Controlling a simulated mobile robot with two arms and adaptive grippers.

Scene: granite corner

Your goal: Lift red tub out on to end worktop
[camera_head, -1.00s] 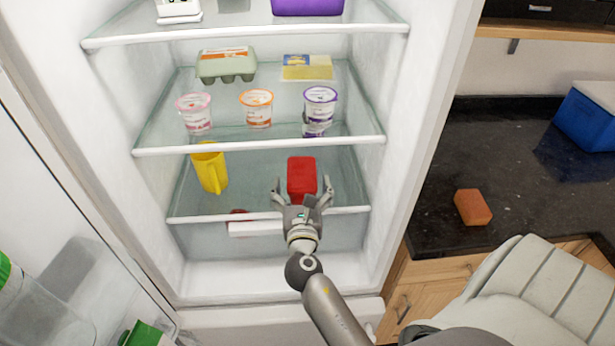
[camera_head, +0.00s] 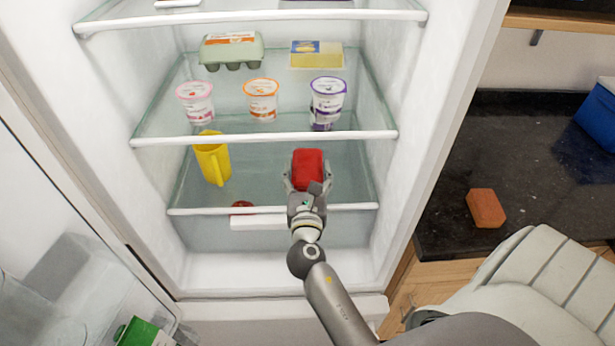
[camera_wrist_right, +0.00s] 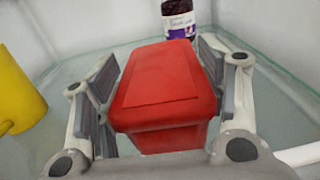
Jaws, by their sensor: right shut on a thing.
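The red tub (camera_head: 308,166) is on the lower glass shelf of the open fridge in the head view. My right gripper (camera_head: 307,186) reaches in from the front and is shut on the tub. In the right wrist view the red tub (camera_wrist_right: 165,88) sits between the two grey finger pads, one on each side. I cannot tell whether its base touches the shelf. The end worktop (camera_head: 535,165) is dark stone, to the right of the fridge. My left gripper is not in view.
A yellow jug (camera_head: 212,160) stands left of the tub, and also shows in the wrist view (camera_wrist_right: 14,95). A dark jar (camera_wrist_right: 180,18) is behind the tub. Yoghurt pots (camera_head: 262,100) stand on the shelf above. An orange-brown block (camera_head: 486,208) lies on the worktop.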

